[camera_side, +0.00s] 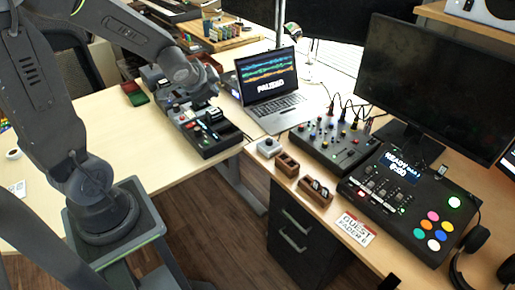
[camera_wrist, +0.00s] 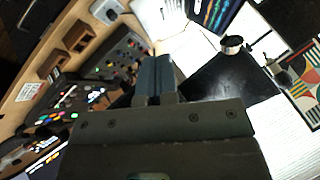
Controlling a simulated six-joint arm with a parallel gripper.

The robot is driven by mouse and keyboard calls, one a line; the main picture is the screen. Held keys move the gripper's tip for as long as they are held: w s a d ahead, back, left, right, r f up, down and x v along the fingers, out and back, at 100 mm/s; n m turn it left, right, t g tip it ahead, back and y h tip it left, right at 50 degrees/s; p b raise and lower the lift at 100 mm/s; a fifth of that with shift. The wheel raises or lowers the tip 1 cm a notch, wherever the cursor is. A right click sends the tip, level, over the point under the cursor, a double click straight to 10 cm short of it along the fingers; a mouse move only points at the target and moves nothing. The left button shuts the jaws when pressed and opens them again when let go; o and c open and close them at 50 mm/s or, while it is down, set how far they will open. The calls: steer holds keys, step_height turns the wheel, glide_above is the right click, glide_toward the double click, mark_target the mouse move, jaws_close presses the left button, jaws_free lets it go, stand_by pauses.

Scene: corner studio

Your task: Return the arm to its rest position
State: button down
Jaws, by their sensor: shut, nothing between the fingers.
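My arm (camera_side: 130,32) reaches in from the upper left of the side view, and its wrist (camera_side: 190,70) is over the left desk, above a row of dark device boxes. My gripper's two fingers (camera_wrist: 157,78) are together in the middle of the wrist view, with nothing between them. In the side view the fingertips are hard to make out against the dark devices. The base (camera_side: 108,215) stands at the lower left.
An open laptop (camera_side: 275,90) stands right of the wrist. The mixer (camera_side: 335,140), button console (camera_side: 405,200) and monitor (camera_side: 430,85) fill the right desk. Wooden holders (camera_side: 316,191) and a card (camera_side: 356,228) lie along its front edge. The left desk's front (camera_side: 130,150) is clear.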

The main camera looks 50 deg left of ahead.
steer(key=s+d+r+n+g+h, duration=0.1)
steer(key=s+d+r+h, duration=0.1)
steer(key=s+d+r, duration=0.2)
steer(key=s+d+r+n+g+h, duration=0.1)
steer(key=s+d+r, duration=0.4)
steer(key=s+d, duration=0.5)
steer(key=d+n+h, duration=0.1)
steer(key=d, duration=0.3)
steer(key=shift+s, duration=0.35)
